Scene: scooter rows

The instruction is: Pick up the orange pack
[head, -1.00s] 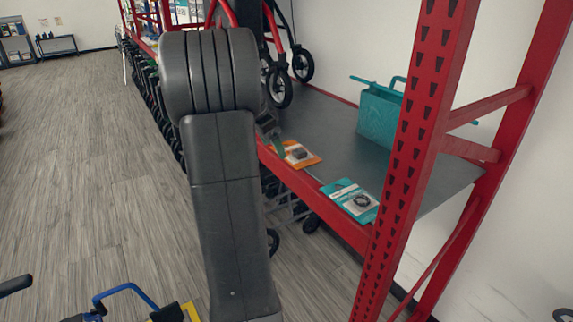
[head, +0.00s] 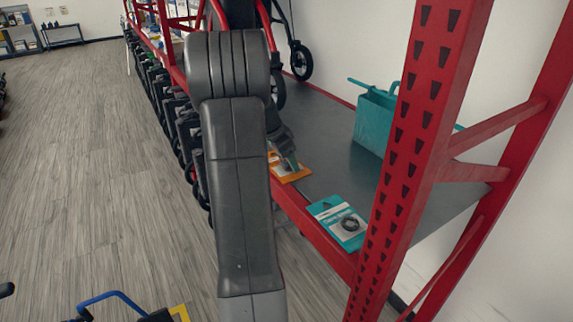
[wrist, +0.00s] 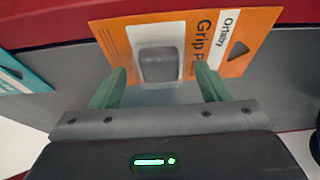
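The orange pack (head: 289,169) lies flat near the front edge of the grey shelf in the head view, partly hidden by my arm and gripper. In the wrist view the orange pack (wrist: 190,45) shows a white label, the word "Grip" and a grey item in its middle. My gripper (wrist: 160,82) is open, its two green fingers apart with the grey item in line with the gap between them. In the head view my gripper (head: 290,160) is just over the pack. I cannot tell whether the fingers touch it.
A teal pack (head: 340,222) lies to the right on the same shelf (head: 320,125), near the red upright (head: 415,150). A teal basket (head: 375,118) stands farther back. A wheeled frame (head: 300,62) stands behind my arm.

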